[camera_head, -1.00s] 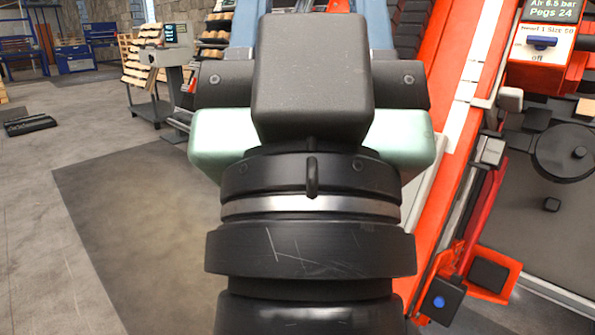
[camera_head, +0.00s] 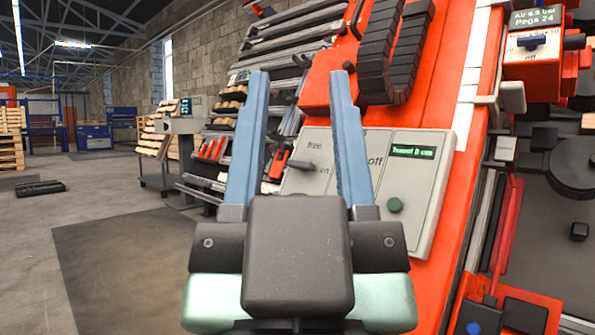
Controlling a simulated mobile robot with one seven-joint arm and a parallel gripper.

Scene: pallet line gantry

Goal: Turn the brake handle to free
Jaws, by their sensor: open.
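A pale grey control panel (camera_head: 425,200) is fixed to the orange machine beam. It shows the words "free", "on" and "off", a small green display reading and a green button (camera_head: 395,205). The brake handle (camera_head: 301,165), a small dark grey lever, lies roughly level on the panel's left part, beside "on" and below "free". My gripper (camera_head: 299,76) is open and empty, its two blue fingers wide apart. In the picture the handle shows between the fingers, and no contact is visible. The right finger hides part of the panel between "on" and "off".
A black cable chain (camera_head: 394,50) hangs above the panel. A rack of tools and wood pieces stands behind on the left.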

